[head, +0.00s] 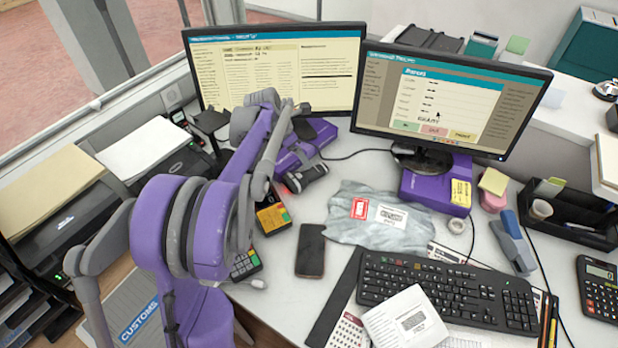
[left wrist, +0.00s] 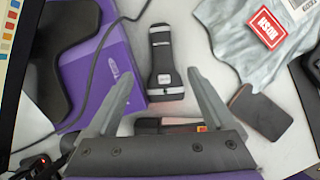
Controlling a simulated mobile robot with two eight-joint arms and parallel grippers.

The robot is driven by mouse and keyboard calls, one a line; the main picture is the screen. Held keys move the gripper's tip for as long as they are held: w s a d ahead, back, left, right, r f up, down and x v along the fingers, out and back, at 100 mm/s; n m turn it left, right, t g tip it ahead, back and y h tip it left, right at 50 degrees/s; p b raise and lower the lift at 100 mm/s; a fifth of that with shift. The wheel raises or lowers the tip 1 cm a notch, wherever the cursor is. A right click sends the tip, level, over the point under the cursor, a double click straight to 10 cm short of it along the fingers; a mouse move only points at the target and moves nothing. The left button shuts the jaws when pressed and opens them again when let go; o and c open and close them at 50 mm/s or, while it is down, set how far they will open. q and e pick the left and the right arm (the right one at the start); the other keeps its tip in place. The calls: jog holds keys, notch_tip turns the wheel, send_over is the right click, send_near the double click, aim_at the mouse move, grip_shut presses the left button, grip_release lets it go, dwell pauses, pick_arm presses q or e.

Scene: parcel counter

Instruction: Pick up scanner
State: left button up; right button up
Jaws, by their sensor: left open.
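The scanner, a black and grey handheld device (head: 305,178), lies on the counter beside a purple box. In the left wrist view the scanner (left wrist: 163,68) lies lengthwise ahead of my left gripper (left wrist: 160,88), between the lines of its two fingers. The fingers are spread apart with nothing between them. In the head view my left arm reaches in from the left and its gripper (head: 262,190) is just left of the scanner; its fingertips are partly hidden. I cannot tell the exact height above the counter. My right gripper is not in view.
A purple box (left wrist: 112,62) with a cable beside it stands close left of the scanner in the wrist view. The keyboard (head: 445,288) and two monitors (head: 460,98) are farther right and behind.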

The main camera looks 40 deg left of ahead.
aim_at(312, 171)
pick_arm(q)
jog(key=shift+w+d+f, duration=0.1)
jog(key=shift+w+f, duration=0.05)
jog(key=shift+f, duration=0.3)
jog(key=b+x, duration=0.1)
jog(key=x, duration=0.9)
jog(key=shift+d, duration=0.1)
jog(key=shift+r, duration=0.1)
grip_shut()
